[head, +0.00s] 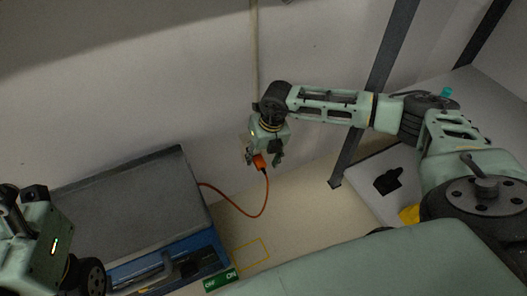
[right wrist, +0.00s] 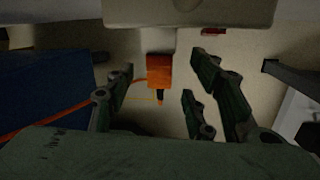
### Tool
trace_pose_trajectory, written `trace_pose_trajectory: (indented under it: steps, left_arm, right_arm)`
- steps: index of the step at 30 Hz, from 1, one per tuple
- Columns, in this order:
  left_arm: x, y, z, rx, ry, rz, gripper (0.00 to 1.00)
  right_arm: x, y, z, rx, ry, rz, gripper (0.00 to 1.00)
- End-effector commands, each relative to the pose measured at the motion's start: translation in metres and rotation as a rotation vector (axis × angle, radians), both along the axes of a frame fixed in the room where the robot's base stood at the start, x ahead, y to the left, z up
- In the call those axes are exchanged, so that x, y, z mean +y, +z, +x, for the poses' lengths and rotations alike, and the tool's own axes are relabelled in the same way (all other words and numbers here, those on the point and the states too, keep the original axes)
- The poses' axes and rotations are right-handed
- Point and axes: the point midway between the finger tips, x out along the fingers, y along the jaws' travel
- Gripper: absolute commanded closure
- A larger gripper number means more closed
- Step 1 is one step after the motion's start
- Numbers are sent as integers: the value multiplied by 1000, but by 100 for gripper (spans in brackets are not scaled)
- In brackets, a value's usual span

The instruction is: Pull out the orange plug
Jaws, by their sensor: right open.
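The orange plug (head: 259,161) sits low on the wall at an outlet, with an orange cable (head: 262,200) curving down and left from it. In the right wrist view the plug (right wrist: 159,71) shows as an orange block between the open fingers, nearer the left ones. My right gripper (head: 264,158) is open at the plug; I cannot tell whether a finger touches it. The outlet (head: 244,142) is mostly hidden behind the gripper. My left arm shows at the lower left of the head view, but its fingertips are not clear.
A blue cart (head: 204,245) with a grey cover (head: 125,196) stands at the left, by the wall. A green sign (head: 221,279) is at its lower corner. A yellow outline (head: 252,254) marks the floor.

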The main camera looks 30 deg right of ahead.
Motion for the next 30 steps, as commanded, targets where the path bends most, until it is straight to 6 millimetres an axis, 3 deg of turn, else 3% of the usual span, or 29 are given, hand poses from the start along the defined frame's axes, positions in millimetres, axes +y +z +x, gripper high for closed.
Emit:
trace_pose_trajectory:
  steps: [4,14,30]
  left_arm:
    - [-1,2,0,-22,2,2,38]
    - [-1,4,0,-27,2,3,38]
    - [-1,4,0,-27,1,3,38]
  right_arm:
    - [1,-15,2,0,0,-1,51]
    - [2,-18,2,0,1,0,51]
    - [2,-17,2,-1,0,0,96]
